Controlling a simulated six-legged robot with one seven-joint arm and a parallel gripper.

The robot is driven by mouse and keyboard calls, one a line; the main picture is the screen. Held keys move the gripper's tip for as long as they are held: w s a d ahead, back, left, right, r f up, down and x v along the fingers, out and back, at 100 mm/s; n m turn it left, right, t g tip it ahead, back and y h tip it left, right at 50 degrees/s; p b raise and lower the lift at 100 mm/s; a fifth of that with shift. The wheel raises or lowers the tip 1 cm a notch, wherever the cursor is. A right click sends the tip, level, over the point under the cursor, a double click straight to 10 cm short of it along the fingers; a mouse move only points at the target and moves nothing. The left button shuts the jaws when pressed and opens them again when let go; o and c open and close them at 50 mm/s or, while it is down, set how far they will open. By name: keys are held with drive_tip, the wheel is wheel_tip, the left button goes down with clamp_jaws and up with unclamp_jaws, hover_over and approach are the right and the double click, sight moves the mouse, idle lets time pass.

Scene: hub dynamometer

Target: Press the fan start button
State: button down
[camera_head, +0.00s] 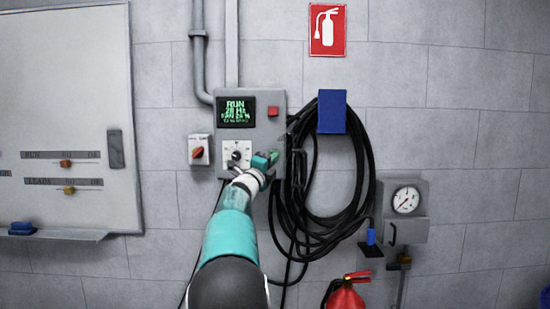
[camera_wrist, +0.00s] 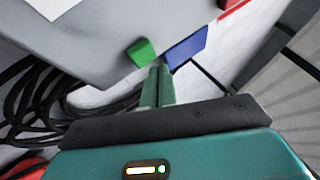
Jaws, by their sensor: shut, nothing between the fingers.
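The grey control box (camera_head: 262,110) hangs on the wall in the head view, with a lit screen (camera_head: 236,111) showing green text that reads RUN and 28 Hz. A green button (camera_wrist: 141,52) stands out from the box's face in the wrist view. In the head view the button (camera_head: 274,154) shows just past my gripper's tip. My gripper (camera_wrist: 158,70) is shut and empty, its fingertips right beside the green button. I cannot tell whether they touch it. In the head view my gripper (camera_head: 269,160) partly covers the box's lower right.
A red button (camera_head: 273,111) sits higher on the box, and a dial (camera_head: 237,154) at its lower left. A red switch (camera_head: 198,152) is left of the box. Coiled black cable (camera_head: 365,190) hangs close on the right. A gauge (camera_head: 406,200) is farther right.

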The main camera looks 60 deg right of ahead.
drive_tip(key=a, duration=0.1)
drive_tip(key=s+a, duration=0.1)
drive_tip(key=a, duration=0.1)
drive_tip(key=s+a, duration=0.1)
drive_tip(key=shift+s+a, duration=0.25)
drive_tip(key=shift+a, duration=0.15)
idle(0.7)
